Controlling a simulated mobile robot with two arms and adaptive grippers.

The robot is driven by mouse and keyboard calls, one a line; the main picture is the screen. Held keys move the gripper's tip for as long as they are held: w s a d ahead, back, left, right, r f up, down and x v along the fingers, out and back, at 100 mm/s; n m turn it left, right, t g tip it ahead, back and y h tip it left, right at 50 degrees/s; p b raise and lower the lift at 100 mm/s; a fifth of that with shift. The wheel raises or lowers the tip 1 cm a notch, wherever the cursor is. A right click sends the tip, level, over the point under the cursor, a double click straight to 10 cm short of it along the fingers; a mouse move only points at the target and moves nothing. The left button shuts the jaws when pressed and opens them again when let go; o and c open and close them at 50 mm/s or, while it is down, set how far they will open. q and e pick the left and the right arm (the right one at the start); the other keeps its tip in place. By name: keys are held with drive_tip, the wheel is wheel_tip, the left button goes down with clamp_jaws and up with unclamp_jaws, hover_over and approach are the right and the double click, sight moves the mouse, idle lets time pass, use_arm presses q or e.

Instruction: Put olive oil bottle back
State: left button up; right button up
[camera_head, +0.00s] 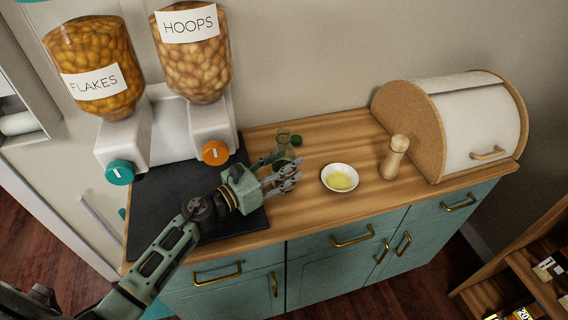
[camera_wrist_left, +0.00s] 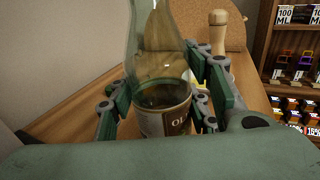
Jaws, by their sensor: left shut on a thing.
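In the left wrist view the bottle (camera_wrist_left: 158,60) is near upright, with a pale and dark label whose text is partly hidden. My left gripper (camera_head: 283,174) is shut on it, with fingers on both sides of its lower part. Its base is hidden behind my gripper, so I cannot tell whether it touches the counter. My right gripper is not in view.
A white bowl (camera_head: 328,184) with yellow liquid sits right of my gripper. A wooden mill (camera_head: 394,158) and a bread box (camera_head: 480,120) stand farther right. Two cereal dispensers (camera_head: 200,60) stand left on a dark mat (camera_head: 160,215). A wooden shelf (camera_head: 530,262) with goods is at the lower right.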

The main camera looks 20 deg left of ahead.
use_arm(q)
drive_tip(key=o, duration=1.6)
drive_tip(key=shift+r, duration=0.2)
drive_tip(key=b+v, duration=0.1)
drive_tip(key=v, duration=0.2)
drive_tip(key=b+v, duration=0.1)
drive_tip(key=v, duration=0.3)
drive_tip(key=b+v, duration=0.1)
drive_tip(key=v, duration=0.3)
drive_tip(key=shift+d+f, duration=0.1)
drive_tip(key=shift+f, duration=0.2)
drive_tip(key=shift+s+a+r, duration=0.2)
drive_tip(key=shift+s+a, duration=0.15)
drive_tip(key=shift+s, duration=0.15)
